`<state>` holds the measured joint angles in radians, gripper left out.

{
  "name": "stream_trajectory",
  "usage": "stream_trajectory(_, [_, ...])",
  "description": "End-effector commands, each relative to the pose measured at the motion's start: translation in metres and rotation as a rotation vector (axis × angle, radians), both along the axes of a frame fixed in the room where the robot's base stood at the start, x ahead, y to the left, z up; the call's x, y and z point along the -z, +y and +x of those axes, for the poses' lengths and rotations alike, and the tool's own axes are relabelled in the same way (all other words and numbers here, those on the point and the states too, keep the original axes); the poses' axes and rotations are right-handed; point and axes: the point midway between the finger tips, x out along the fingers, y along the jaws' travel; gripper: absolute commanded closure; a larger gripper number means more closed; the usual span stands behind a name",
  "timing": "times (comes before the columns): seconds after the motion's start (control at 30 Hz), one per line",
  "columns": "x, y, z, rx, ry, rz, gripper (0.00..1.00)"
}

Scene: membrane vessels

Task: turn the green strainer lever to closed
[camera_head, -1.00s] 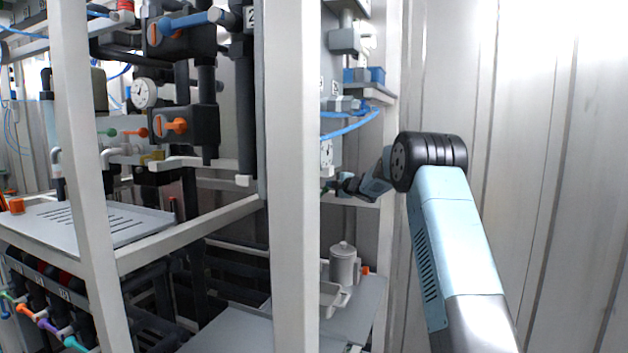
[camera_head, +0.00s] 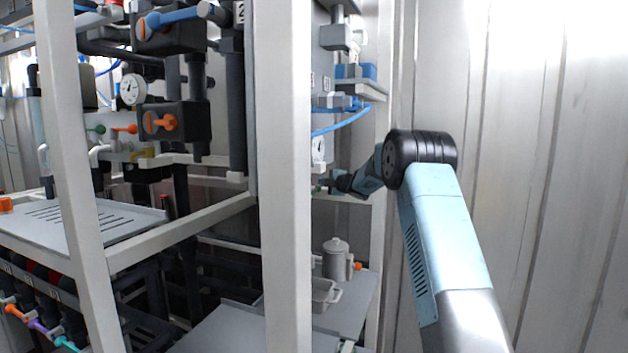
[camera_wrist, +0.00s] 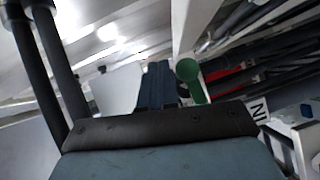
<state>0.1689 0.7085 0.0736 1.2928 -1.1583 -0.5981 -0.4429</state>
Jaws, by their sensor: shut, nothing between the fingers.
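A green rounded lever (camera_wrist: 190,80) shows in the wrist view, just right of my gripper's fingertips. I cannot tell whether they touch. My gripper (camera_wrist: 158,84) is shut and empty, its dark fingers together beyond the black palm edge. In the head view my gripper (camera_head: 326,183) is small, beside the right side of the thick white post, with its tip partly hidden there. The lever is not clear in that view, so its angle cannot be read.
A white frame post (camera_head: 284,190) stands left of my gripper. A blue hose (camera_head: 342,124) and a shelf (camera_head: 362,88) lie above it. A lidded pot (camera_head: 336,260) stands below. The corrugated wall (camera_head: 545,180) is on the right. Another green handle (camera_head: 97,129) sits far left.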

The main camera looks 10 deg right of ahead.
Motion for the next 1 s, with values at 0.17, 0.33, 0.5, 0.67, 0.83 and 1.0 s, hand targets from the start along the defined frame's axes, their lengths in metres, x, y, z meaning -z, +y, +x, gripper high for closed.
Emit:
stream_trajectory(0.17, [-0.027,0.002,-0.005,-0.002,-0.003,-0.002,1.0])
stream_trajectory(0.33, [-0.047,-0.017,-0.023,-0.001,-0.001,0.001,1.0])
stream_trajectory(0.5, [-0.064,-0.035,-0.041,-0.004,0.0,0.001,1.0])
stream_trajectory(0.67, [-0.076,-0.049,-0.053,-0.005,-0.001,0.001,1.0])
stream_trajectory(0.83, [-0.083,-0.056,-0.06,-0.006,0.0,0.0,1.0])
stream_trajectory(1.0, [-0.097,-0.057,-0.07,0.03,0.004,0.021,1.0])
